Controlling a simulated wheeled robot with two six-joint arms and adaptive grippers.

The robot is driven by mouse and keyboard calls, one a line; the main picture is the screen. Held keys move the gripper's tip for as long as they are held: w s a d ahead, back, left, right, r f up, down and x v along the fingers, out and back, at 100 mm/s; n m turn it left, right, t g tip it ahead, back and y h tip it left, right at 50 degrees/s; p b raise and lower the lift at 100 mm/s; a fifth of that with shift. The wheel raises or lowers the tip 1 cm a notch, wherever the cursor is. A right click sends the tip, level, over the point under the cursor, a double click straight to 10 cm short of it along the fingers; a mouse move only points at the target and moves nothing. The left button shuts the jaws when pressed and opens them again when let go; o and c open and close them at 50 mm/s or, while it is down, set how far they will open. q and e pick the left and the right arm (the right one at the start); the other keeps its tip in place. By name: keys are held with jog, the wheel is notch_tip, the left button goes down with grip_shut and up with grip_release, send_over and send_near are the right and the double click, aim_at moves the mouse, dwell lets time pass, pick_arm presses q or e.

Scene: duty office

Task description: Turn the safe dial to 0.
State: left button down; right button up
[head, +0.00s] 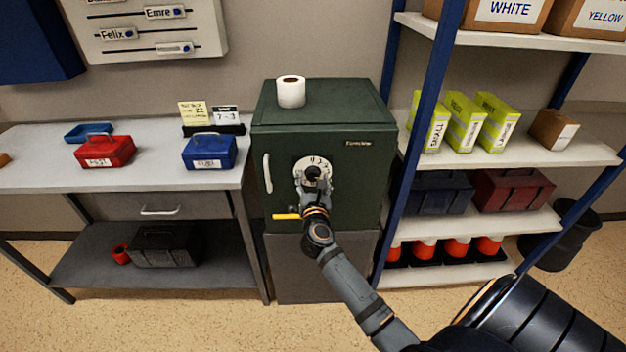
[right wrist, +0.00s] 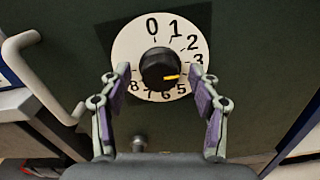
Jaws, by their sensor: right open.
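The green safe (head: 340,120) stands between the desk and the shelf rack. Its dial (head: 327,163) is a white numbered disc on the door; it also shows in the right wrist view (right wrist: 137,52). The black knob (right wrist: 158,62) at its centre has a yellow pointer directed right and slightly down, at about 4; that numeral is hidden by a finger. The 0 is at the top of the disc. My right gripper (head: 316,185) is open in front of the dial. In the right wrist view its fingers (right wrist: 161,82) stand left and right of the knob, apart from it.
A pale door handle (head: 267,172) is left of the dial, and a yellow lever (head: 287,216) sits below it. A paper roll (head: 291,92) stands on the safe. The desk (head: 50,172) is to the left, the rack's blue post (head: 412,160) close to the right.

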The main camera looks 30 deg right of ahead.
jog(key=shift+c, duration=0.5)
jog(key=shift+c, duration=1.2)
jog(key=c, duration=0.8)
